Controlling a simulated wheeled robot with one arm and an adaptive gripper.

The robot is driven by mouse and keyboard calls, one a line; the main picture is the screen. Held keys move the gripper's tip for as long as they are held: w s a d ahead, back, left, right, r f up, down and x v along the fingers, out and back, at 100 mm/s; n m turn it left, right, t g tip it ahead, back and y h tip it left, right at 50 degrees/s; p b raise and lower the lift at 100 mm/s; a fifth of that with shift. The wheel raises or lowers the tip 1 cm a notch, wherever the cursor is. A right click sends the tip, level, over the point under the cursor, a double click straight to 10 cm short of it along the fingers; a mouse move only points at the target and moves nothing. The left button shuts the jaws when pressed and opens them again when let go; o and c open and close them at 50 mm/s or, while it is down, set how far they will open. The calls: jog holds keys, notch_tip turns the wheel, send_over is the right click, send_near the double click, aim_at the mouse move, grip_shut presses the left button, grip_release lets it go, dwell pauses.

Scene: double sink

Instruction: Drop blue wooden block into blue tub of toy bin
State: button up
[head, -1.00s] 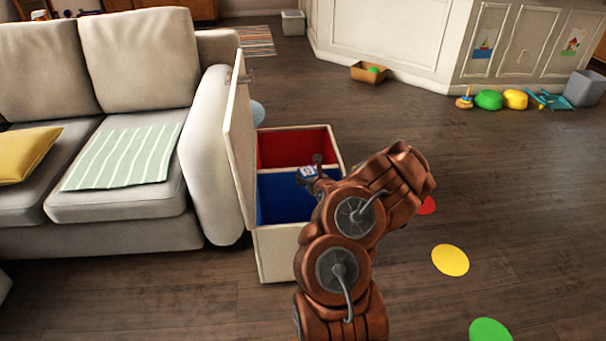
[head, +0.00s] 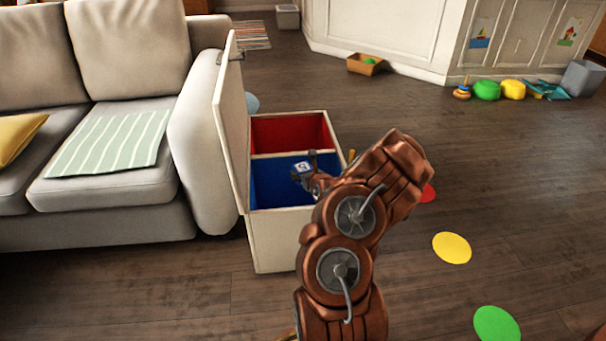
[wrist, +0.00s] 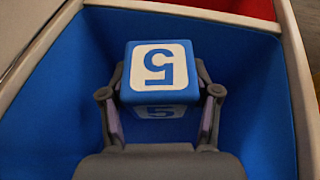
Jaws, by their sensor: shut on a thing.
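The blue wooden block (wrist: 160,65) with a white panel and the number 5 is between the fingers of my gripper (wrist: 160,100), which is shut on it. In the head view the block (head: 302,168) shows at the tip of my gripper (head: 306,172), over the blue tub (head: 268,185) of the toy bin (head: 285,245). In the wrist view the blue tub's walls (wrist: 75,100) lie around and below the block. How far the block is above the tub's floor is hard to tell. My arm hides part of the bin's right side.
The bin's red tub (head: 290,133) is behind the blue one, past a pale divider. The raised lid (head: 232,120) stands at the bin's left, beside the sofa (head: 205,140). Coloured floor discs, including a yellow one (head: 452,248), lie at right. Open floor surrounds them.

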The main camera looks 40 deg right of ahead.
jog(key=o, duration=1.3)
jog(key=shift+c, duration=0.2)
jog(key=v, duration=1.2)
jog(key=shift+a, duration=0.1)
